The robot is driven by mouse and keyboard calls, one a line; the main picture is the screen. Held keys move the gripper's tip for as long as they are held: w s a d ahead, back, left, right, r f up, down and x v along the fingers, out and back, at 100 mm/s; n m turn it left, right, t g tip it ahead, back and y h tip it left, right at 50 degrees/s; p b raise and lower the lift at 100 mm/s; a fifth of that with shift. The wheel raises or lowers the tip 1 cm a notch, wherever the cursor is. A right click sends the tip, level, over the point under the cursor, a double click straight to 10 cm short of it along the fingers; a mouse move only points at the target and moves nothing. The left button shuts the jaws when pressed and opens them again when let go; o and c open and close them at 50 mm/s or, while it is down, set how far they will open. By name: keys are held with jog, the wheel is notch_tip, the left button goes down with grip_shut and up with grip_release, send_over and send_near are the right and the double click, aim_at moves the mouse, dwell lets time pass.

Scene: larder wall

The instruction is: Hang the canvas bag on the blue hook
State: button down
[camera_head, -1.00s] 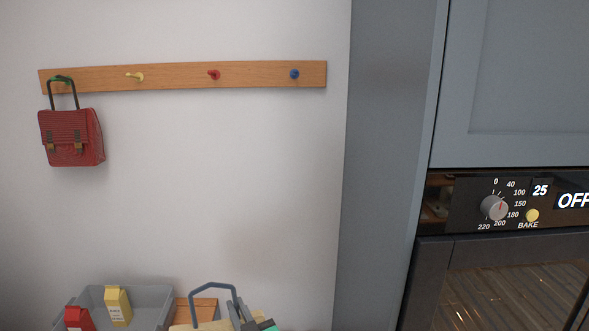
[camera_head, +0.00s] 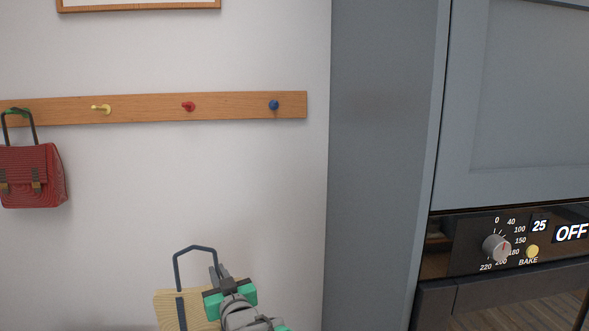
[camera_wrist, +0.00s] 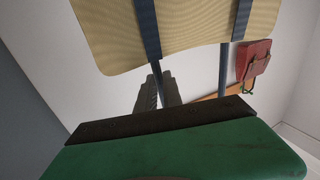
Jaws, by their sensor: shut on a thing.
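The canvas bag (camera_head: 170,311) is tan with dark blue-grey straps and a stiff handle loop standing up above it. It shows at the bottom of the head view, partly cut off, and at the top of the wrist view (camera_wrist: 185,22). My gripper (camera_head: 222,282) is shut on the bag at its right side, near the foot of the handle. The exact grip is partly hidden. The blue hook (camera_head: 273,105) is bare, at the right end of a wooden rail (camera_head: 235,106). It is above and to the right of the handle loop, well apart from it.
A red satchel (camera_head: 36,175) hangs on the green hook (camera_head: 17,112) at the left. The yellow hook (camera_head: 102,108) and red hook (camera_head: 188,105) are bare. A tall grey cabinet side (camera_head: 380,160) stands right of the rail, with an oven beyond. The wall below the blue hook is clear.

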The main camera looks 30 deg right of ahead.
jog(key=w+d+r+m+h+p, duration=0.1)
jog(key=w+d+r, duration=0.4)
jog(key=d+r, duration=0.65)
jog(key=w+d+r+h+p, duration=0.15)
jog(key=w+d+r, duration=0.25)
jog(key=d+r, duration=0.75)
jog(key=s+d+r+m+p, duration=0.15)
jog(key=d+r, duration=0.25)
jog(key=r, duration=0.8)
jog(key=shift+n+g, duration=0.25)
jog(key=shift+g, duration=0.05)
jog(key=w+d+p, duration=0.1)
jog(key=w+p, duration=0.2)
jog(key=w+d+f+p, duration=0.1)
jog(key=w+d+p, duration=0.1)
jog(key=w+p, duration=0.1)
jog(key=w+d+f+p, duration=0.1)
jog(key=w+d+p, duration=0.1)
jog(key=p, duration=0.3)
jog(key=shift+w, duration=0.55)
